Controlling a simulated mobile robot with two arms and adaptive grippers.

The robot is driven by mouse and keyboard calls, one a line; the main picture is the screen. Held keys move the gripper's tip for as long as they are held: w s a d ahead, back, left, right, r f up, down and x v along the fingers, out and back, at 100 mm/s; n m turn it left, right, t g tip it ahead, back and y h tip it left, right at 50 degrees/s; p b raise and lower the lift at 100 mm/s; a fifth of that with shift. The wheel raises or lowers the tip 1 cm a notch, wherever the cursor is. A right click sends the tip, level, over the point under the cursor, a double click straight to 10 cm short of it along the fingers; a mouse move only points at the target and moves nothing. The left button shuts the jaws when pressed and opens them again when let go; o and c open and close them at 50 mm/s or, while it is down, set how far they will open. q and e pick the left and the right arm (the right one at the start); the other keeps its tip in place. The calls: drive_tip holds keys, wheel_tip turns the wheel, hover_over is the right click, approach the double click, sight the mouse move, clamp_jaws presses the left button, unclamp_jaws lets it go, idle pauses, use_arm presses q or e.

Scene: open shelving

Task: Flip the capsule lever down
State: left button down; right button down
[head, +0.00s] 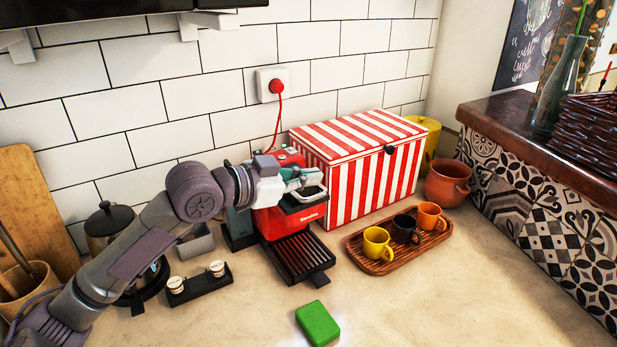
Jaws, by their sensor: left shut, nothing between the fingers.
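A red coffee machine (272,223) with a black slatted drip tray (300,258) stands on the counter against the tiled wall. The capsule lever (311,193) looks like a light grey loop at the top front of the machine. My left arm comes in from the left, and my left gripper (300,180) is shut and empty at the machine's top, right by the lever. I cannot tell whether it touches the lever. The gripper and wrist hide part of the machine's top and left side. My right gripper is not in view.
A red-striped box (365,180) stands close behind and right of the machine. A wooden tray (398,262) with three cups is to the right. A green block (317,323) lies in front. A black capsule holder (199,287) and a kettle (108,222) are left.

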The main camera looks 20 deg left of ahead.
use_arm(q)
drive_tip(key=b+v, duration=0.2)
drive_tip(key=v, duration=0.7)
drive_tip(key=shift+a, duration=0.2)
drive_tip(key=shift+f, duration=0.1)
